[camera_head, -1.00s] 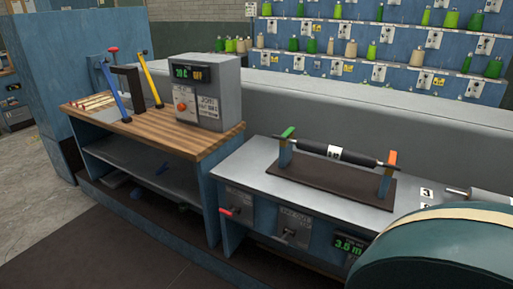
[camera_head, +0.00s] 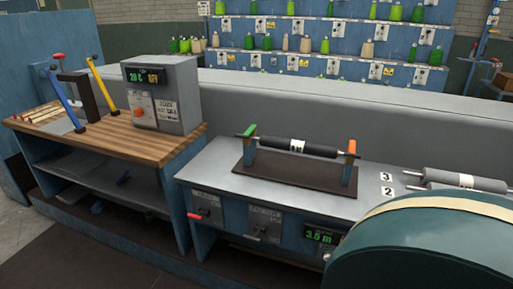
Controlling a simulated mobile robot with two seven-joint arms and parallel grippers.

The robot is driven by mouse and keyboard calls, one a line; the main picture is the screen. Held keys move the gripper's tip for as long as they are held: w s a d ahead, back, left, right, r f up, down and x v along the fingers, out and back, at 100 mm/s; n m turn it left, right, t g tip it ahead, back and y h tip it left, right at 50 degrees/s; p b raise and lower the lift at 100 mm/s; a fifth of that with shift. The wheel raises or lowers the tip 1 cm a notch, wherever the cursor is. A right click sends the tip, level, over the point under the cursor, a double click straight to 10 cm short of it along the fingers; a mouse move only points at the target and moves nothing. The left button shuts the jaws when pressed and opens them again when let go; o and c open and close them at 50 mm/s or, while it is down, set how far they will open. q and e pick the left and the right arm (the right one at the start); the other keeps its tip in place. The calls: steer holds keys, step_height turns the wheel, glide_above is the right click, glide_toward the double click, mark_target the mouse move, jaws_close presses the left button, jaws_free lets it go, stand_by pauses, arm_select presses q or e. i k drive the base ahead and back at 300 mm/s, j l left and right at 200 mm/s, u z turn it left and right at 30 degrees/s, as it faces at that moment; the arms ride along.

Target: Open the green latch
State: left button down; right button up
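The green latch (camera_head: 251,131) sits on top of the left post of a dark roller stand on the grey bench. A black roller (camera_head: 298,147) with a white label lies across the stand's two posts. An orange latch (camera_head: 351,147) tops the right post. The green latch lies beside the roller's left end; I cannot tell from this distance whether it is closed over the shaft. Neither of my grippers is in view.
A grey bench (camera_head: 210,171) carries the stand's dark base plate (camera_head: 285,181). A second roller (camera_head: 452,179) lies at right by number labels. A large green drum (camera_head: 440,245) fills the lower right. A wooden-topped bench (camera_head: 95,138) with a grey control box (camera_head: 175,90) stands left.

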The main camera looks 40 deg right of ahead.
mark_target(248, 133)
steer(key=z, duration=1.65)
